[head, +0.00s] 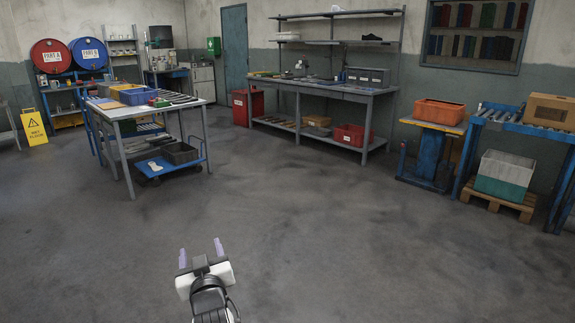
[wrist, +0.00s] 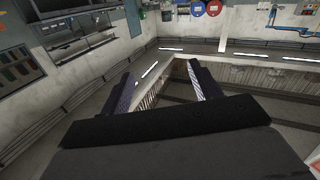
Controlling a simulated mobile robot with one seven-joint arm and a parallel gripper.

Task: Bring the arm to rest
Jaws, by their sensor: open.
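My gripper (head: 201,255) shows at the bottom of the head view, left of centre, over bare floor. Its two pale purple fingers stand apart with nothing between them. In the wrist view the gripper's two dark fingers (wrist: 162,82) are spread, and the gap between them is empty. The gripper touches nothing in the head view. Part of my arm below it is cut off by the lower edge of the picture.
A worktable (head: 125,112) stands at left, with a blue cart (head: 150,171) beneath. A long bench (head: 330,90) is along the back wall. A blue conveyor (head: 513,124) and a wooden pallet (head: 478,197) are at right. A yellow sign (head: 34,128) stands far left. The middle floor is clear.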

